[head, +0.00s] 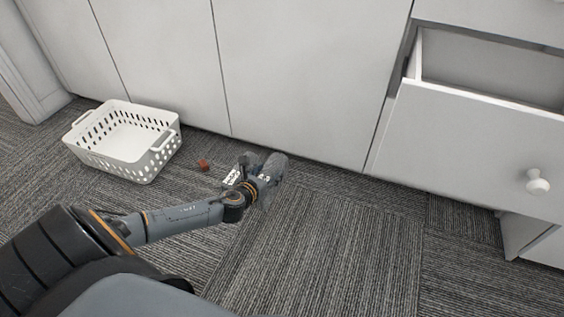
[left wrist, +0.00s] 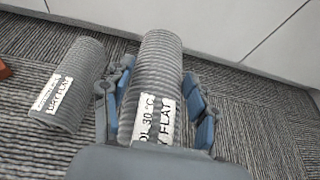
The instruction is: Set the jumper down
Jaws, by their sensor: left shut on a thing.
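The jumper (left wrist: 160,75) is a grey ribbed knit roll with a white care label. My left gripper (left wrist: 158,105) is shut on it, one blue-padded finger on each side. In the head view the rolled jumper (head: 277,163) shows at the far end of my left gripper (head: 262,174), over the carpet near the cabinet fronts. I cannot tell whether it touches the carpet. A second, similar grey roll (left wrist: 75,70) with a label lies on the carpet to the left; in the head view its label (head: 232,177) shows beside the gripper. My right gripper is out of view.
A white perforated basket (head: 160,160) stands at the left by the white cabinets (head: 300,70). A small reddish-brown block (head: 204,165) lies between basket and gripper. An open white drawer (head: 470,135) juts out at the right. The carpet (head: 340,250) in front is clear.

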